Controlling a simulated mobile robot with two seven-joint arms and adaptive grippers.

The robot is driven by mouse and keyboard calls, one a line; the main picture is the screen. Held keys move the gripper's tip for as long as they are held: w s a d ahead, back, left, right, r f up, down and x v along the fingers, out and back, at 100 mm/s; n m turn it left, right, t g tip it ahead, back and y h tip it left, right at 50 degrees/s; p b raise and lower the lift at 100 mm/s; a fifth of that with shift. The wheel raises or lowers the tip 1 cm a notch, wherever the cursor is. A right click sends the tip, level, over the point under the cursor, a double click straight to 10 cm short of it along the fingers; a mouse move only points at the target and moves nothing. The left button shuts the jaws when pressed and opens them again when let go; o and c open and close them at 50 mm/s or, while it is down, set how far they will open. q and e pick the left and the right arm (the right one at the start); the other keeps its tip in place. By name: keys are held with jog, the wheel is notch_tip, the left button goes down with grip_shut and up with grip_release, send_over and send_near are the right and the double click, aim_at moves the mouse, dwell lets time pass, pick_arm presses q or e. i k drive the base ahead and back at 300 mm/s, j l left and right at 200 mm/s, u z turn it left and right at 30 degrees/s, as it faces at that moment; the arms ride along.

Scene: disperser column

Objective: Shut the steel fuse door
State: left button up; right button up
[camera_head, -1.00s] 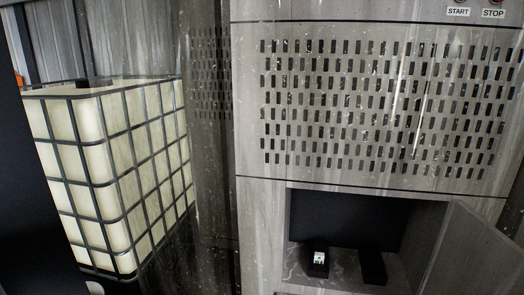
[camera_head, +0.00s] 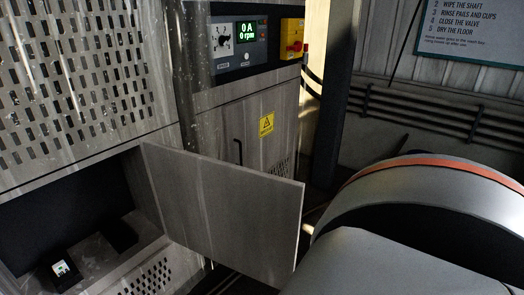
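The steel fuse door (camera_head: 225,208) stands wide open, swung out to the right from its hinge at the right side of the fuse compartment (camera_head: 62,218). Inside the dark compartment, a small black fuse block with a pale face (camera_head: 61,272) sits at the lower left. A second black block (camera_head: 119,236) sits behind it to the right. A large part of my own arm fills the lower right, to the right of the door. Neither of my grippers shows in the view.
A perforated steel panel (camera_head: 78,75) is above the compartment. Behind the door stands a cabinet (camera_head: 255,125) with a yellow warning label, a display reading 0 A and 0 rpm (camera_head: 248,31), and a red and yellow switch (camera_head: 293,39). Pipes (camera_head: 430,110) run along the back wall.

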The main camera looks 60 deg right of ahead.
aim_at(247, 221)
jog(key=k+l+z, duration=0.15)
jog(key=l+z, duration=0.15)
jog(key=z, duration=0.15)
jog(key=k+l+z, duration=0.1)
jog(key=l+z, duration=0.35)
jog(key=l+u, duration=0.65)
jog(key=l, duration=0.15)
jog(key=l+u, duration=0.35)
jog(key=l, duration=0.65)
jog(key=l+u, duration=0.3)
jog(key=l, duration=0.15)
jog(key=k+l+u, duration=0.1)
jog(key=l+u, duration=0.25)
jog(key=i+l+u, duration=0.1)
jog(key=l, duration=0.4)
jog(key=i+l+u, duration=0.1)
jog(key=l, duration=0.4)
